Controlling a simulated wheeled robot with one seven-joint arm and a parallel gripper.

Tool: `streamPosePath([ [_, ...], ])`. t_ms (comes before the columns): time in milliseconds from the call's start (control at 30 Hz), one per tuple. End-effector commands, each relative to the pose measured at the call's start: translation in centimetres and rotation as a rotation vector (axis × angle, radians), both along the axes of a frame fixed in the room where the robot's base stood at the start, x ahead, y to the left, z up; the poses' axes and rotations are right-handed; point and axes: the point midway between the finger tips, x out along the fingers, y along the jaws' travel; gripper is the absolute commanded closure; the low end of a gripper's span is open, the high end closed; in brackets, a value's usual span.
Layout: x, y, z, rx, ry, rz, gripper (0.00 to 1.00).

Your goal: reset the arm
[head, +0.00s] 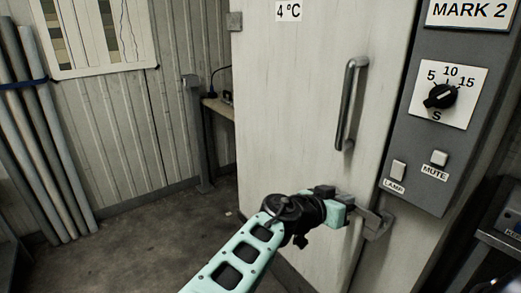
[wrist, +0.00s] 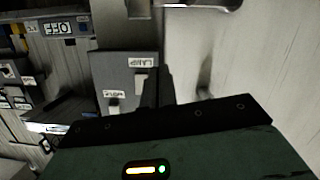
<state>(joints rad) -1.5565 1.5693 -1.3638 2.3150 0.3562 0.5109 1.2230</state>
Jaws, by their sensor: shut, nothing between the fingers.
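My gripper (wrist: 156,80) shows in the wrist view as two dark fingers close together, shut with nothing between them. In the head view my mint-green arm reaches up from the bottom middle to the right. Its hand, the gripper (head: 347,200), is in front of the lower right of a pale door (head: 290,120), beside a grey metal latch (head: 379,224). I cannot tell whether it touches the latch. The fingertips are hard to make out in the head view.
A vertical bar handle (head: 349,105) is on the door above my gripper. To the right is a grey control panel (head: 418,140) with a dial (head: 440,96) and LAMP (head: 398,171) and MUTE (head: 439,158) switches. Several pipes (head: 40,140) lean at left. The floor (head: 150,240) left of my arm is clear.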

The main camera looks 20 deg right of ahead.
Motion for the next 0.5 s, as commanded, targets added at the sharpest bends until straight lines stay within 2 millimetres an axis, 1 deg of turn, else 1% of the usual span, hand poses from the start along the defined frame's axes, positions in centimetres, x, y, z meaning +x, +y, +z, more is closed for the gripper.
streamPosePath([
  [67,-0.1,-0.1,-0.2,0.005,0.009,-0.004,1.00],
  [133,-0.6,-0.6,-0.9,0.023,0.049,-0.021,1.00],
  [167,-0.9,-0.8,-1.5,0.036,0.078,-0.034,1.00],
  [233,-2.2,-1.5,-3.3,0.084,0.176,-0.067,1.00],
  [267,-2.9,-1.8,-4.3,0.111,0.230,-0.081,1.00],
  [300,-4.0,-2.0,-5.7,0.153,0.308,-0.100,1.00],
  [367,-5.9,-1.8,-7.6,0.227,0.435,-0.119,1.00],
  [400,-7.1,-1.5,-8.8,0.279,0.519,-0.123,1.00],
  [467,-8.9,-0.6,-10.2,0.359,0.639,-0.118,1.00],
  [500,-10.1,0.2,-11.0,0.414,0.714,-0.106,1.00],
])
